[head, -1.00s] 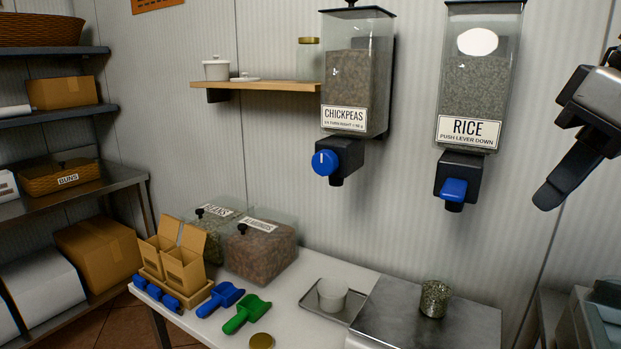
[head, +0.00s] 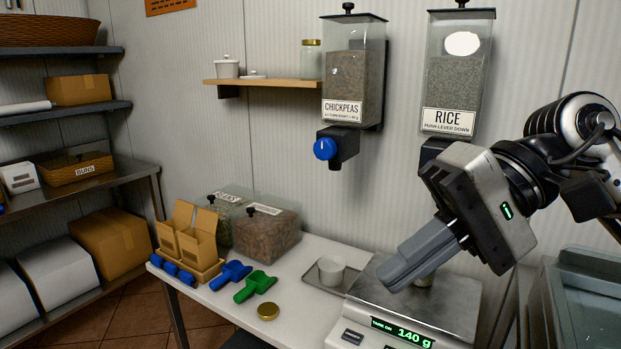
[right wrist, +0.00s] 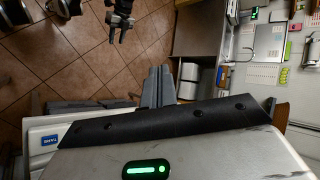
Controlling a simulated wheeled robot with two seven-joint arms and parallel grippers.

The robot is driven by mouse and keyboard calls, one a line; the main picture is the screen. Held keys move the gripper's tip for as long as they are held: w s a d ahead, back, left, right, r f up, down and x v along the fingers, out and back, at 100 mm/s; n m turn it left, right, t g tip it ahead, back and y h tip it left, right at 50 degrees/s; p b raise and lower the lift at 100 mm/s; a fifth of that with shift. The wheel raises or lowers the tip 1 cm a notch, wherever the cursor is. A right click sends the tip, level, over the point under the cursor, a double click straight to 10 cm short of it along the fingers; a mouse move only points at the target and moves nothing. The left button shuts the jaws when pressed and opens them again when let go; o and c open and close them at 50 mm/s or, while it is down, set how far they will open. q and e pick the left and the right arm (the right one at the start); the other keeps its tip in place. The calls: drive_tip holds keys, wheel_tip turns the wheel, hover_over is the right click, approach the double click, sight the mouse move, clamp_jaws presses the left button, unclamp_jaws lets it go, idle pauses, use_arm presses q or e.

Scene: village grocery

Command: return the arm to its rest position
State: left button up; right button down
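My right gripper (head: 390,278) hangs in front of the rice dispenser (head: 456,80) and over the scale (head: 455,300). Its fingers are together with nothing between them, and they point down and left. The scale display reads 140 g. In the right wrist view the right fingers (right wrist: 158,86) lie side by side, empty. My left gripper (right wrist: 120,30) shows small at the top of that view, above the tiled floor, its two fingers apart and empty.
A white bowl (head: 331,271) stands on a small tray left of the scale. The chickpeas dispenser (head: 353,80) hangs on the wall. A grey bin (head: 590,300) stands at right.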

drive_tip(key=w+a+f+m+y, duration=0.1)
drive_tip(key=a+m+y, duration=0.2)
drive_tip(key=m+y, duration=0.45)
drive_tip(key=w+a+m+y, duration=0.2)
drive_tip(key=m+y, duration=0.3)
drive_tip(key=m, duration=0.5)
drive_tip(key=w+d+f+m+t+h, duration=0.2)
drive_tip(key=f+m+t+h, duration=0.35)
drive_tip(key=m, duration=0.65)
drive_tip(key=w+d+f+m+t+h, duration=0.2)
drive_tip(key=f+m+t, duration=0.5)
drive_tip(key=m, duration=0.5)
drive_tip(key=w+d+f+m+t+h, duration=0.4)
drive_tip(key=m+t, duration=0.4)
drive_tip(key=m, duration=0.4)
drive_tip(key=s+d+f+m+g+h, duration=0.1)
drive_tip(key=s+f+m+g+h, duration=0.1)
drive_tip(key=s+f+m, duration=0.3)
drive_tip(key=s+d+f+m+g+h, duration=0.1)
drive_tip(key=s+f+m+g+h, duration=0.2)
drive_tip(key=f, duration=1)
drive_tip(key=s+d+f+m+g+h, duration=0.1)
drive_tip(key=s+f+m+g+h, duration=0.2)
drive_tip(key=s+f+m, duration=0.6)
drive_tip(key=shift+d+f+h, duration=0.25)
drive_tip(key=shift+f+h, duration=0.05)
drive_tip(key=shift+h, duration=0.1)
drive_tip(key=shift+a, duration=0.1)
